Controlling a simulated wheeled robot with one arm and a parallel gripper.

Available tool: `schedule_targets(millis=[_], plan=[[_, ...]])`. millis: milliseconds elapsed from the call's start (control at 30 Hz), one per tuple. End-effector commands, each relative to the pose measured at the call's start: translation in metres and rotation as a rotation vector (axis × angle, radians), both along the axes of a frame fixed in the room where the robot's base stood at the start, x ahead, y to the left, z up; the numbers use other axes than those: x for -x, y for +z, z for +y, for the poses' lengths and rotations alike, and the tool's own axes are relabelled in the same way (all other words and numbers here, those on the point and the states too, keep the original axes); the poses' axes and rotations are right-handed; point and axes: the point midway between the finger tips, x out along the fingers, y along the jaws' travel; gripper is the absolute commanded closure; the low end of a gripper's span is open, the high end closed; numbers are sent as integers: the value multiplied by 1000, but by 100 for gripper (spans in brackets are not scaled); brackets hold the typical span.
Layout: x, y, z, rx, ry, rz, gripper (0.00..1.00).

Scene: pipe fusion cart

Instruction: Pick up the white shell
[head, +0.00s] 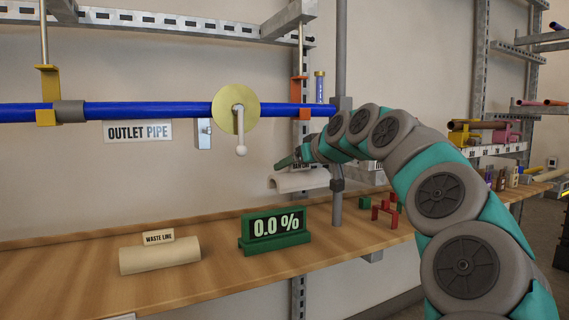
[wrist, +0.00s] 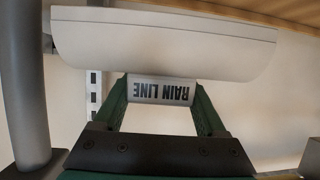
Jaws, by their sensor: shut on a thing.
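The white shell (head: 300,181) is a half-round length of pipe with a tab marked RAIN LINE on it. In the head view it is raised above the bench, left of the grey post. In the wrist view the white shell (wrist: 165,42) spans the top of the picture, with the tab (wrist: 160,91) below it, upside down. My gripper (wrist: 162,86) is shut on the tab, one green finger at each end. In the head view my gripper (head: 291,159) is small and partly hides the tab.
A cream WASTE LINE shell (head: 160,256) and a green 0.0 % display (head: 275,232) stand on the wooden bench (head: 75,275). A grey post (head: 338,207) is close right of the white shell. A blue pipe (head: 160,110) with a valve (head: 237,108) runs above.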

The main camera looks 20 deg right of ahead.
Motion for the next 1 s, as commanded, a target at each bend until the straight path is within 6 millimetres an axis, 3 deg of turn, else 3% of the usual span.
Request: schedule_targets(millis=[300, 500, 1000], plan=[[65, 1, -3, 1, -1, -2, 80], [91, 1, -4, 0, -1, -2, 80], [103, -1, -3, 1, 0, 1, 80]])
